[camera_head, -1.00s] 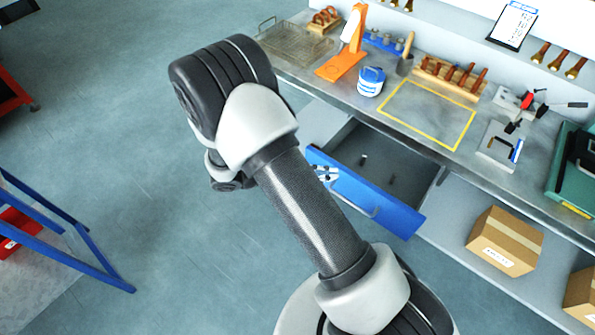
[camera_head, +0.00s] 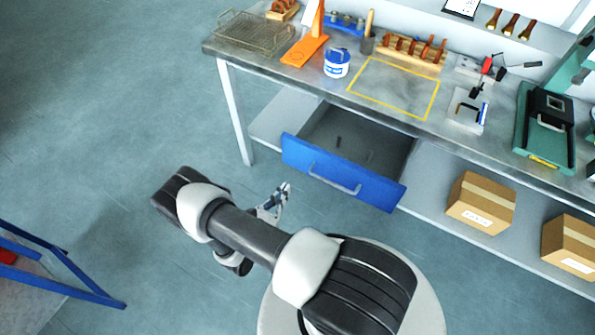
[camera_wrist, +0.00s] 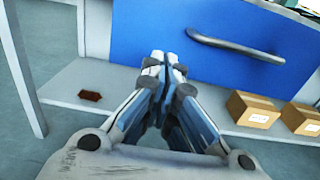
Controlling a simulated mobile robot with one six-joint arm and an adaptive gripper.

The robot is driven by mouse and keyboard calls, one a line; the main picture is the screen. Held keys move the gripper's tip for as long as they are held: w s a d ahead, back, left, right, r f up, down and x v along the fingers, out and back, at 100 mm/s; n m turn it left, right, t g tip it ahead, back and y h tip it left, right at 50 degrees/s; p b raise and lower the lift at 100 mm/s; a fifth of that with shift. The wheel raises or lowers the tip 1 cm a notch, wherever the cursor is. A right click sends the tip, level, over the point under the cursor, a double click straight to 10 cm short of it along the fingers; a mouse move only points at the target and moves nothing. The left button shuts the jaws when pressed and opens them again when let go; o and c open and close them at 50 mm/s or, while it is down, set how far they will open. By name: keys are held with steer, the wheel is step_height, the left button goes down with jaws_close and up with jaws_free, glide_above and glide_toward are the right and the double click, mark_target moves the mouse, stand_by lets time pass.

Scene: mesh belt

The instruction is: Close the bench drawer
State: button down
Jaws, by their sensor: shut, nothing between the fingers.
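The bench drawer has a blue front (camera_head: 338,172) with a grey bar handle (camera_head: 335,180). It stands pulled out below the bench top, and its grey inside shows with small dark items in it. My gripper (camera_head: 284,190) is shut and empty, in front of the drawer's left part and apart from it in the head view. In the wrist view the shut fingertips (camera_wrist: 166,60) point toward the blue front (camera_wrist: 215,40), with the handle (camera_wrist: 235,45) to their upper right. The wrist view does not settle how wide the gap to the front is.
The metal bench top (camera_head: 300,75) holds a wire basket (camera_head: 255,33), an orange stand (camera_head: 305,48), a blue-and-white tub (camera_head: 337,62) and a green machine (camera_head: 543,130). Cardboard boxes (camera_head: 481,201) sit on the lower shelf at right. A blue-framed cart (camera_head: 60,280) stands at lower left. The floor at left is clear.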

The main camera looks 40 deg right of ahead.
mark_target(303, 164)
steer(key=b+x, duration=0.1)
steer(key=x, duration=0.9)
steer(key=shift+s+b, duration=0.1)
steer(key=shift+b, duration=0.25)
